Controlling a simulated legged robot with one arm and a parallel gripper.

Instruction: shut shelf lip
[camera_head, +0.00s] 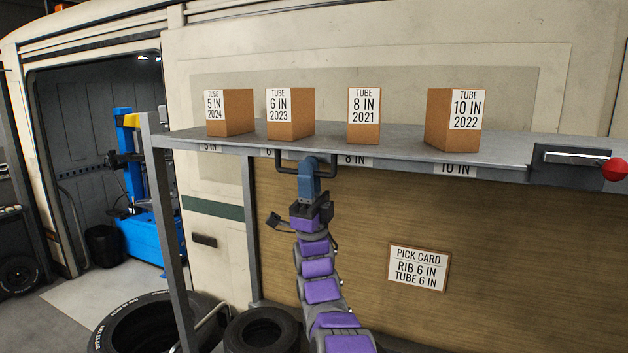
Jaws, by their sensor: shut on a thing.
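The grey shelf (400,150) runs across the view, with size labels along its front lip (400,165). A dark bar handle (283,156) sits on the lip near the 6 IN label. My gripper (309,163), blue at its end, is shut on this handle from below. The gripper covers part of the handle and the lip. I cannot tell how far the lip is tilted.
Four tube boxes stand on the shelf, including the 6 IN box (290,114) above my gripper. A lever with a red knob (614,169) is at the right end. A pick card (419,267) hangs below.

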